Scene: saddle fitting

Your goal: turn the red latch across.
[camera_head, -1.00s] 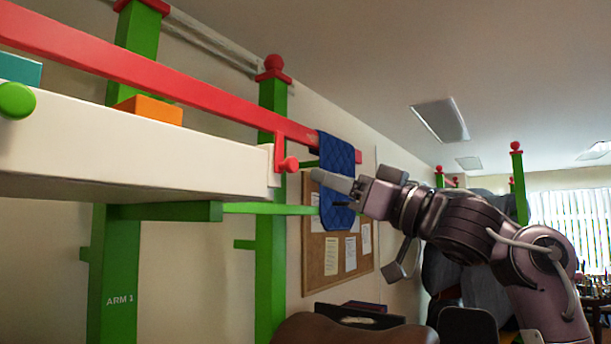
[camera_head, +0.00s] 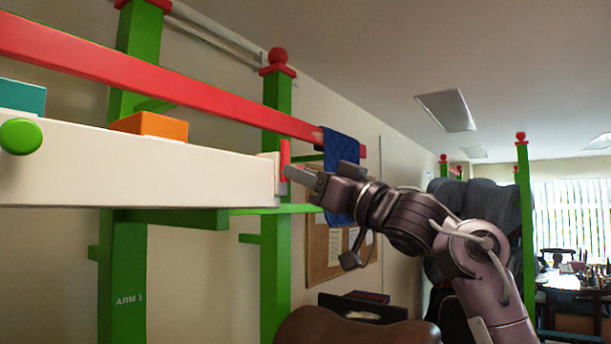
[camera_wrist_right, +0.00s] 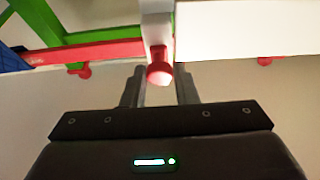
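The red latch (camera_head: 285,155) is an upright red piece at the right end of the white beam (camera_head: 140,165). My right gripper (camera_head: 296,174) is at its lower part, and a finger covers the latch's knob in the head view. In the right wrist view the red knob (camera_wrist_right: 159,74) lies between the two finger tips, with the latch's red and white pieces above it. The fingers of the right gripper (camera_wrist_right: 160,88) are apart, with a narrow gap on each side of the knob. I cannot tell whether they touch it. My left gripper is not in view.
A red rail (camera_head: 190,88) runs above the beam, with a blue quilted cloth (camera_head: 340,147) over its far end. Green posts (camera_head: 277,240) stand behind. An orange block (camera_head: 150,125) is at the beam, and a brown saddle (camera_head: 350,330) is below.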

